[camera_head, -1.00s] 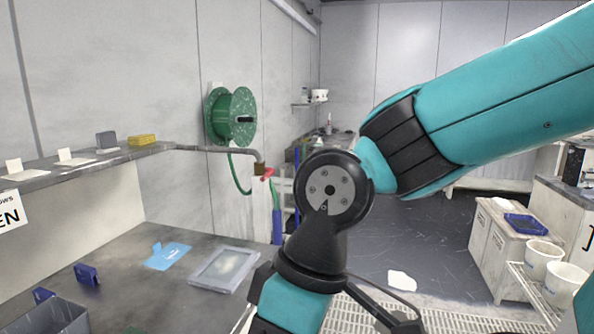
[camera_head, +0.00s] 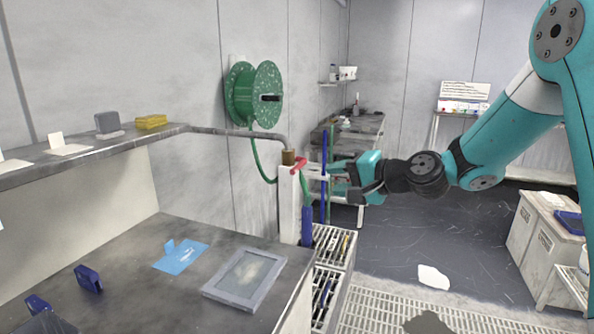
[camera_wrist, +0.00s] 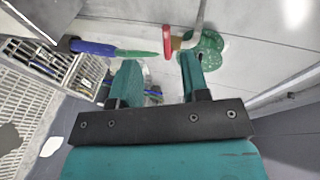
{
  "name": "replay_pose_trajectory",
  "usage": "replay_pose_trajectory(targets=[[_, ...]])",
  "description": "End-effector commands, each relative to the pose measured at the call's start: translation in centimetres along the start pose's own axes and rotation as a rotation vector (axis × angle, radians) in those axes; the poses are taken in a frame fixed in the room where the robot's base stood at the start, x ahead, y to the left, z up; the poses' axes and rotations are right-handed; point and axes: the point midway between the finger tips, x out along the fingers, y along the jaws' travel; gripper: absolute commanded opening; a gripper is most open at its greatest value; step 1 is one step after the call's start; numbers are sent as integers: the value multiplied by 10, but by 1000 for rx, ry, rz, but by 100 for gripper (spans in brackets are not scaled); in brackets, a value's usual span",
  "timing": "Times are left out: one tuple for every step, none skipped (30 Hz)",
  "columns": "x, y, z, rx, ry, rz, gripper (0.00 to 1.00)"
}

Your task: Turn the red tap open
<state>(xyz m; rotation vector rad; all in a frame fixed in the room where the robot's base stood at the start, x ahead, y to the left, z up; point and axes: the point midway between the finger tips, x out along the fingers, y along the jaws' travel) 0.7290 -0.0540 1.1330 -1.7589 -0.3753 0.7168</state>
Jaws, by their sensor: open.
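The red tap (camera_head: 299,165) is a small red handle on a brass fitting at the end of a grey pipe, above a white post beside the bench. In the wrist view the red tap (camera_wrist: 167,42) lies ahead of the fingertips, roughly between their lines. My gripper (camera_head: 312,172) points left at the tap, close to it in the head view. In the wrist view my gripper (camera_wrist: 162,62) has its two teal fingers apart with nothing between them. Whether a finger touches the handle cannot be told.
A green hose reel (camera_head: 253,95) hangs on the wall, its hose dropping behind the pipe.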

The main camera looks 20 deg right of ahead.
Motion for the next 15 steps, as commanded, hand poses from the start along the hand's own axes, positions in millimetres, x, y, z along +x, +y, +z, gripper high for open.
replay_pose_trajectory(targets=[[-1,8,-21,56,52,-32,42],[-2,10,-29,81,75,-49,42],[-2,11,-38,106,98,-67,42],[-2,12,-42,119,109,-77,42],[-1,12,-45,127,118,-84,42],[2,12,-47,133,122,-88,42],[5,11,-48,135,123,-90,42],[9,10,-48,135,122,-91,42],[15,9,-48,134,121,-90,42],[20,8,-49,133,120,-89,42],[26,7,-49,132,118,-90,42],[34,6,-50,132,118,-89,42],[41,6,-50,131,117,-89,42],[48,5,-51,130,117,-89,42],[58,4,-52,130,116,-89,42]])
